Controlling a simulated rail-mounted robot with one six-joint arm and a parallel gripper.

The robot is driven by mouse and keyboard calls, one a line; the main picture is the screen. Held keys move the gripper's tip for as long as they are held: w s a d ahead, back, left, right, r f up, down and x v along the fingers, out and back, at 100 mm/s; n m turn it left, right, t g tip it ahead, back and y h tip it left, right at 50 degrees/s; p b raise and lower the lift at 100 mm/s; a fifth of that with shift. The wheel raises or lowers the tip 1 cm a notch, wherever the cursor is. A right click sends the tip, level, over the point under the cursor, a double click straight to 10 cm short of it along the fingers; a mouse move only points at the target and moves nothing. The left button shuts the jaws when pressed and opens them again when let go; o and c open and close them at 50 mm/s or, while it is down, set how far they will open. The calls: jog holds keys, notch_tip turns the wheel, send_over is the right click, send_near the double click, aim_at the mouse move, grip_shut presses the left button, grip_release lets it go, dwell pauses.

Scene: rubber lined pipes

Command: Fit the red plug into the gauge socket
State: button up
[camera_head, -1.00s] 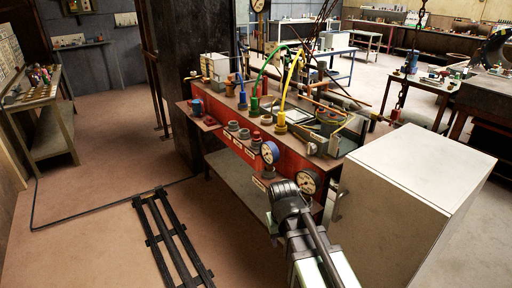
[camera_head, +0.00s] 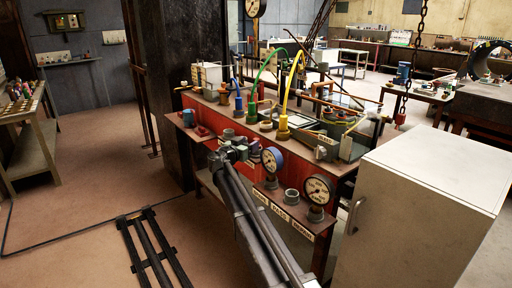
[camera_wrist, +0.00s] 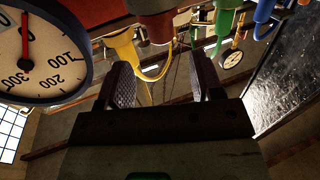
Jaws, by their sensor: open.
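My gripper (camera_head: 232,152) is low in front of the red bench, left of the blue-rimmed gauge (camera_head: 272,159). In the wrist view its two fingers (camera_wrist: 165,82) are spread, with nothing between them. A dark red cylinder (camera_wrist: 155,28), perhaps the red plug, shows beyond the fingertips at the top of the wrist view, apart from them. The blue-rimmed gauge also fills the upper left of the wrist view (camera_wrist: 40,50). A grey ring-shaped socket (camera_head: 291,196) sits between this gauge and a second gauge (camera_head: 318,190). My arm hides part of the bench front.
Yellow (camera_head: 283,128), green (camera_head: 252,108) and blue (camera_head: 238,102) plugs with hoses stand on the bench top. A white cabinet (camera_head: 430,190) stands close on the right. A dark rail (camera_head: 150,250) lies on the floor. Open floor is at left.

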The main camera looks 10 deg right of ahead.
aim_at(254, 140)
jog(key=x, duration=0.6)
jog(key=shift+w+d+f, duration=0.1)
jog(key=shift+w+f, duration=0.05)
jog(key=shift+w, duration=0.2)
jog(key=shift+s, duration=0.1)
jog(key=c, duration=1)
